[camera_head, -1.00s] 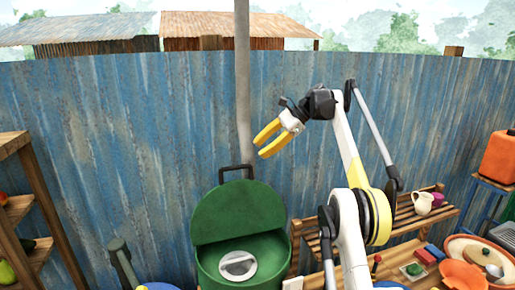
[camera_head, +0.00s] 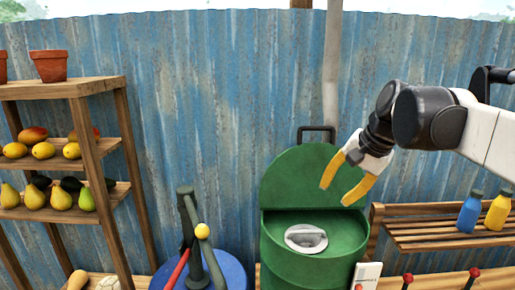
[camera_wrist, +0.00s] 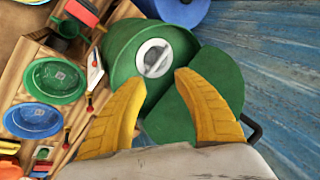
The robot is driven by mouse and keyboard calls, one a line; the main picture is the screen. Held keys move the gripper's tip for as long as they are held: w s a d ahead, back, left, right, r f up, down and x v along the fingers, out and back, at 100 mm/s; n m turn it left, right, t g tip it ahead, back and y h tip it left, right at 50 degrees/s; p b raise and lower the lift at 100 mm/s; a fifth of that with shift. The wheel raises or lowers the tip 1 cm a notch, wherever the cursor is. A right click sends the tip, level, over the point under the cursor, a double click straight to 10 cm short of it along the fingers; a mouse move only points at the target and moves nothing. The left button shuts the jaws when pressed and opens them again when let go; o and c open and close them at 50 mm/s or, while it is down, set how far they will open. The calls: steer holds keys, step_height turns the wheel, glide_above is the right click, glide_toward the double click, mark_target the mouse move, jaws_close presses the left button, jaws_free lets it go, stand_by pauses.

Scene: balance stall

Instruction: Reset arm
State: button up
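My gripper (camera_head: 343,184) has two yellow fingers spread apart, with nothing between them. In the head view it hangs in front of the green bin's (camera_head: 310,262) raised lid, pointing down and to the left. My arm comes in from the right edge. In the wrist view my open fingers (camera_wrist: 157,100) frame the bin (camera_wrist: 160,43) and its round light insert (camera_wrist: 154,58). The fingers seem apart from the bin.
A wooden shelf (camera_head: 108,150) with fruit and pots stands left. A blue round thing (camera_head: 232,272) with a dark post stands beside the bin. A slatted bench (camera_head: 425,236) with bottles is right. Green (camera_wrist: 57,82) and blue (camera_wrist: 33,120) dishes lie on wood. A corrugated wall (camera_head: 220,100) closes the back.

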steer(key=s+f+n+t+h+b, duration=0.1)
steer(key=s+f+n+b, duration=0.2)
steer(key=s+f, duration=0.7)
steer(key=s+f+n+t+h+b, duration=0.1)
steer(key=s+f+n+b, duration=0.3)
steer(key=f, duration=1.4)
steer(key=s+h+b, duration=0.1)
steer(key=s+b, duration=0.2)
steer(key=s, duration=0.4)
steer(key=shift+f, duration=0.15)
